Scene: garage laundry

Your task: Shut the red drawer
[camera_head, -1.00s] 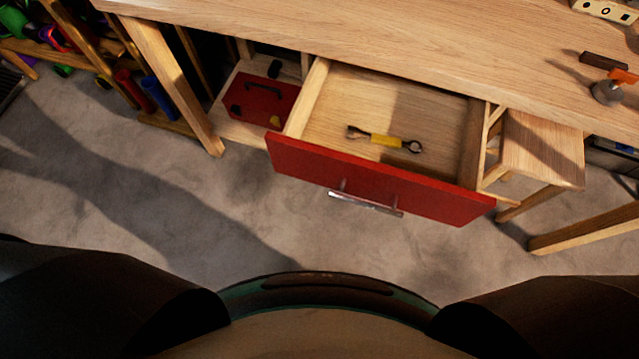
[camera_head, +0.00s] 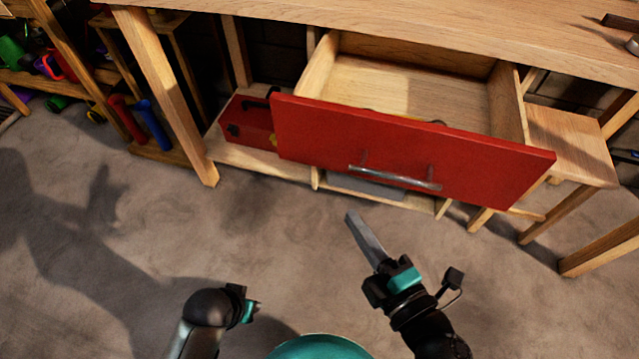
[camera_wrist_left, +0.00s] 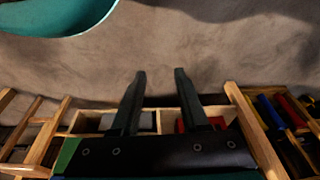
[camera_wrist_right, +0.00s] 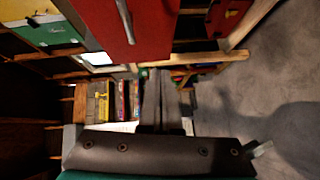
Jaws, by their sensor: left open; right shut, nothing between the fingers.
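The red drawer (camera_head: 420,150) is pulled out from under the wooden workbench, with its wooden inside showing behind the red front. Its metal bar handle (camera_head: 395,178) is on the front. The red front also shows at the top of the right wrist view (camera_wrist_right: 155,35). My right gripper (camera_head: 352,216) is shut and empty, below and in front of the drawer, apart from it. My left gripper (camera_head: 256,308) is lower left, farther from the drawer. In the left wrist view its fingers (camera_wrist_left: 160,75) are apart with nothing between them. The tool inside the drawer is almost wholly hidden by the front.
A red toolbox (camera_head: 248,122) sits on the low shelf left of the drawer. A wooden stool (camera_head: 570,145) stands to the right. The workbench top (camera_head: 440,45) is above. The concrete floor (camera_head: 270,230) before the drawer is clear.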

